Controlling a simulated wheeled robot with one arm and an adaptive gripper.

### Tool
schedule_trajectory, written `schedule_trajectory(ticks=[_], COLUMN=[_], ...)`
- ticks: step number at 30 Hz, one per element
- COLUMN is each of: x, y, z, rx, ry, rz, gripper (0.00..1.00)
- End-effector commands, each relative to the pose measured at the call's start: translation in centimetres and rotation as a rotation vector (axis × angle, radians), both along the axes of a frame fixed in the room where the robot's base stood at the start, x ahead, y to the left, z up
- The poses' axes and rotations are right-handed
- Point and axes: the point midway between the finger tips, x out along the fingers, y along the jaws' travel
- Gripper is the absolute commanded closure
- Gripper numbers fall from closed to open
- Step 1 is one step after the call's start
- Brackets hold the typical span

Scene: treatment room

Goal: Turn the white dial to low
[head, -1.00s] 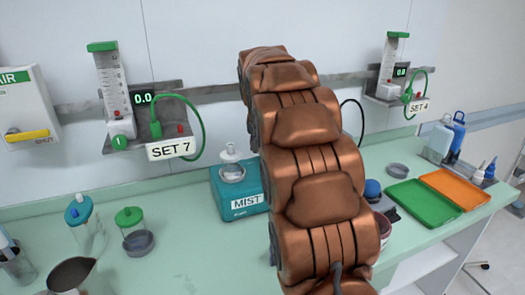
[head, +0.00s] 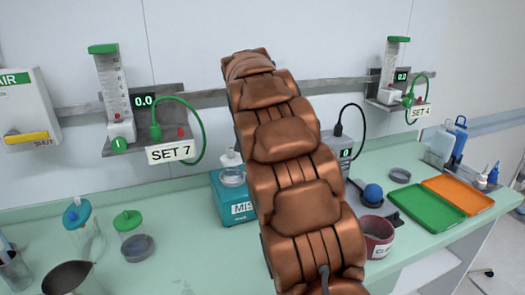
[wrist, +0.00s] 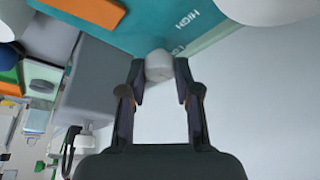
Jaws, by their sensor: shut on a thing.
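The white dial (wrist: 160,66) sits on the teal box in the wrist view. My gripper (wrist: 160,76) is shut on the dial, with one dark finger on each side. White lettering reading HIGH is on the teal face (wrist: 140,22), and part of another word shows closer to the dial. Any pointer mark on the dial is too small to tell. In the head view the teal MIST box (head: 228,208) stands on the counter, partly behind my arm. The dial and my gripper are hidden there.
The SET 7 flowmeter (head: 115,100) hangs on the wall rail at left, with a green hose. Jars (head: 134,238) stand on the counter at left.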

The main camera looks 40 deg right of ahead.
Motion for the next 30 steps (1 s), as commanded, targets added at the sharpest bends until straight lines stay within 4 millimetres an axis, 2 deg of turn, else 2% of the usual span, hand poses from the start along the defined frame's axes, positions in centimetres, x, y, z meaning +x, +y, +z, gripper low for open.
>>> schedule_trajectory(ticks=[3,4,10,22,26,30], x=[0.0,0.0,0.0,-0.1,-0.3,-0.7], y=[0.0,0.0,0.0,0.1,0.6,1.5], z=[0.0,0.0,0.0,0.4,1.8,4.2], rx=[0.001,0.001,0.001,0.000,0.000,-0.001], ry=[0.000,0.000,0.000,0.000,-0.002,-0.005], rz=[0.000,0.000,0.000,0.001,0.002,0.002], gripper=[1.00,0.66,0.45,0.44,0.44,0.44])
